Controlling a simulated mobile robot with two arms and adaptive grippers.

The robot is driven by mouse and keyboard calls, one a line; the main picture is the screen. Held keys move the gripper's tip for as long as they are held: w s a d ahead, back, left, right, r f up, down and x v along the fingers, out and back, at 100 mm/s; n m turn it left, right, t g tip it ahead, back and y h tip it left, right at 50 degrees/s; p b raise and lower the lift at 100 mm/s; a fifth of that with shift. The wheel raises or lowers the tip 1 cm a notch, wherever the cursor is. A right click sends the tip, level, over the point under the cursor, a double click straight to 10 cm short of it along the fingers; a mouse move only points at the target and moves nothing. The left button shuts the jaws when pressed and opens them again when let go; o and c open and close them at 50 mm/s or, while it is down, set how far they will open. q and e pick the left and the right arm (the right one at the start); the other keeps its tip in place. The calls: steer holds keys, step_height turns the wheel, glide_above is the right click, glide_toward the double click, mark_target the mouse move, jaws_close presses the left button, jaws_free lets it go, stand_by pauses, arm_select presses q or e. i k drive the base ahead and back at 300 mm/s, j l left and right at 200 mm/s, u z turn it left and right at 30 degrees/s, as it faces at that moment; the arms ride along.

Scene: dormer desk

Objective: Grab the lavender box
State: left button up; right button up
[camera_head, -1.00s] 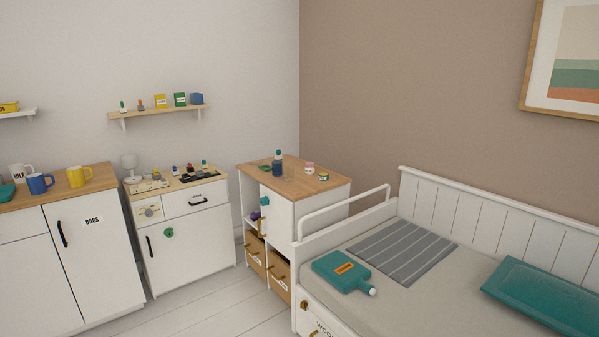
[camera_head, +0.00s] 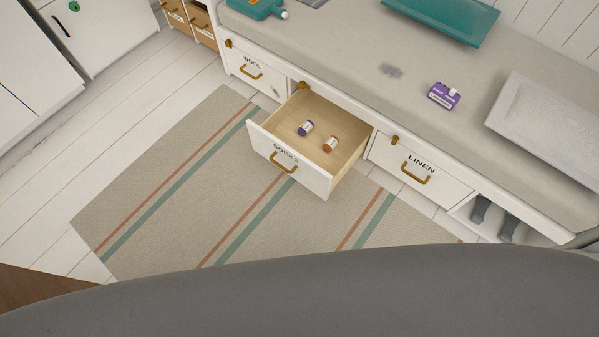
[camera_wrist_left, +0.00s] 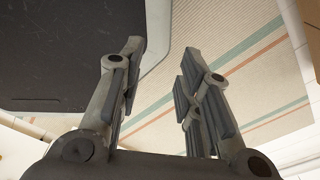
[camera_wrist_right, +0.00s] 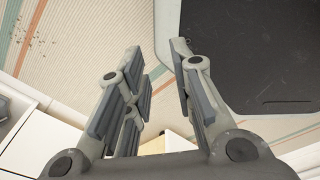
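My right gripper (camera_wrist_right: 158,70) is open and empty in the right wrist view, also over the rug. Neither gripper shows in the head view, and neither is near the box.
The WOOL and LINEN (camera_head: 416,174) drawers are shut.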

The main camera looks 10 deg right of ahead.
mark_target(439, 92)
steer(key=z, duration=1.3)
steer(key=i+l+z, duration=0.1)
steer(key=i+l, duration=0.1)
steer(key=i, duration=0.1)
